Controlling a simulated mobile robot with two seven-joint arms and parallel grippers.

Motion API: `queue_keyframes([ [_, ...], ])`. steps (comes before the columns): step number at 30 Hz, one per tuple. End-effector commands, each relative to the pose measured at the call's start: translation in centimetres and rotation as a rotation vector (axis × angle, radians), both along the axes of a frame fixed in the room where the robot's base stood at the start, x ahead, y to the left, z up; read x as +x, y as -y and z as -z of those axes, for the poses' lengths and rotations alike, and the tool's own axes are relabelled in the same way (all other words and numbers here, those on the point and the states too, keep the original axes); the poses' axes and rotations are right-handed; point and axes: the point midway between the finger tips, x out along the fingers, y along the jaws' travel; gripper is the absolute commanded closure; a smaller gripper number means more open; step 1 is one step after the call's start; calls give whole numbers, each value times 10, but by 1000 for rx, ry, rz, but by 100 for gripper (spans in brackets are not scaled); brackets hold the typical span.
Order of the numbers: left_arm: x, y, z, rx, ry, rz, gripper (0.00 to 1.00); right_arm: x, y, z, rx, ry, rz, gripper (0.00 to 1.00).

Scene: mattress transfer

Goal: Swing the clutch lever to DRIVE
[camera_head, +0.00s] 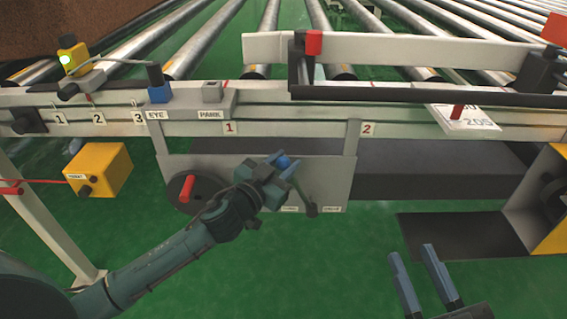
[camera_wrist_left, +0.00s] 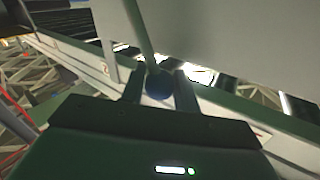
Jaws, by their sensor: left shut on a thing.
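The clutch lever is a thin rod (camera_head: 301,190) with a blue ball knob (camera_head: 283,160), on a grey panel (camera_head: 335,170) below the conveyor rail. It leans up and left from its dark pivot (camera_head: 311,210). My left gripper (camera_head: 284,166) is shut on the knob. In the left wrist view the dark blue knob (camera_wrist_left: 158,86) sits between the fingers of my left gripper (camera_wrist_left: 158,92), with the green rod (camera_wrist_left: 138,30) running up from it. Two small labels (camera_head: 331,209) at the panel's bottom are too small to read surely. My right gripper (camera_head: 425,280) is open and empty, low right.
A dark disc with a red handle (camera_head: 186,189) is left of the lever on the panel. A yellow box (camera_head: 98,170) stands further left. Metal rollers (camera_head: 210,40) lie behind the rail. A black plate (camera_head: 455,238) and yellow housing (camera_head: 550,190) are at right. Green floor is free in front.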

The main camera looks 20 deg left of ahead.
Motion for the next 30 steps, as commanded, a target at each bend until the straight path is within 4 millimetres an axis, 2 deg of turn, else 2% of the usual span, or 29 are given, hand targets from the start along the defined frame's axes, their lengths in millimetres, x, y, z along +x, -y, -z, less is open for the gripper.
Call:
queue_keyframes([
  [1,0,0,0,0,0,0,90,0,0,0,0,-1,0,67],
  [5,0,0,0,0,0,0,100,0,0,1,0,-2,1,67],
  [11,0,0,0,1,0,0,100,1,0,0,5,-2,4,67],
  [17,1,4,-6,25,-8,0,100,1,0,-9,-5,-6,11,67],
  [19,2,7,-9,45,-14,0,100,1,1,-13,-19,-7,19,67],
  [22,4,14,-15,86,-26,0,100,0,6,-4,-70,-31,46,67],
  [29,10,37,-24,221,-67,1,100,-5,13,-8,-190,-37,83,67],
  [30,12,42,-25,247,-74,1,100,-3,16,-11,-196,-83,98,67],
])
